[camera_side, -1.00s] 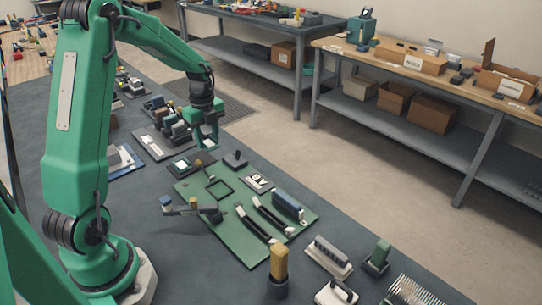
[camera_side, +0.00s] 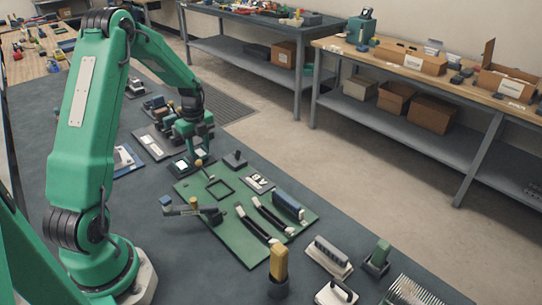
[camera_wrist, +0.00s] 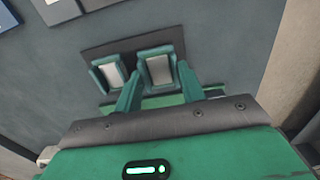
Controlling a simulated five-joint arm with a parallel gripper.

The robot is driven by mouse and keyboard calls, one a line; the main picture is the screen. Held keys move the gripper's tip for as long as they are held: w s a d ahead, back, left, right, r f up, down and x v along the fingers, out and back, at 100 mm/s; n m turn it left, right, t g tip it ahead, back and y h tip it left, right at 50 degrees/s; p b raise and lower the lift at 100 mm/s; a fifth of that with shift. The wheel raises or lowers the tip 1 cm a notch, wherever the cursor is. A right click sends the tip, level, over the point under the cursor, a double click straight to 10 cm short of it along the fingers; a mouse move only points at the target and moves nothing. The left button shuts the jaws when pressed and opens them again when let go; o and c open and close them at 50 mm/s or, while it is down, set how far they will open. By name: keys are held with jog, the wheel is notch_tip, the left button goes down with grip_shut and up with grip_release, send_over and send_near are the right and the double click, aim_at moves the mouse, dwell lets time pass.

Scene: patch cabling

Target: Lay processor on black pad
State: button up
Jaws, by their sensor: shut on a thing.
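In the wrist view a processor (camera_wrist: 157,68), a green square with a pale silver top, sits between the two fingers of my gripper (camera_wrist: 158,88), which is shut on it. The dark pad (camera_wrist: 97,50) lies under or just behind it; I cannot tell whether they touch. A second, similar square (camera_wrist: 110,73) is on the pad to the left. In the side view my gripper (camera_side: 195,146) is low over the far end of the bench. The black pad (camera_side: 191,175) with a pale-topped square (camera_side: 181,165) shows just below it; the held processor is hidden there.
A green board (camera_side: 238,238) with a dark square frame (camera_side: 219,190) and black cables lies nearer the camera. A grey clamp-like part (camera_side: 192,210) stands at its left edge, and a dark block (camera_side: 235,159) behind it. Several parts crowd the bench to the left of my gripper.

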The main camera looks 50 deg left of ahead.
aim_at(200, 152)
jog(key=shift+f, duration=0.6)
jog(key=shift+f, duration=0.15)
jog(key=o, duration=1)
jog(key=shift+c, duration=0.2)
notch_tip(200, 152, up, 12)
jog(key=shift+r, duration=0.2)
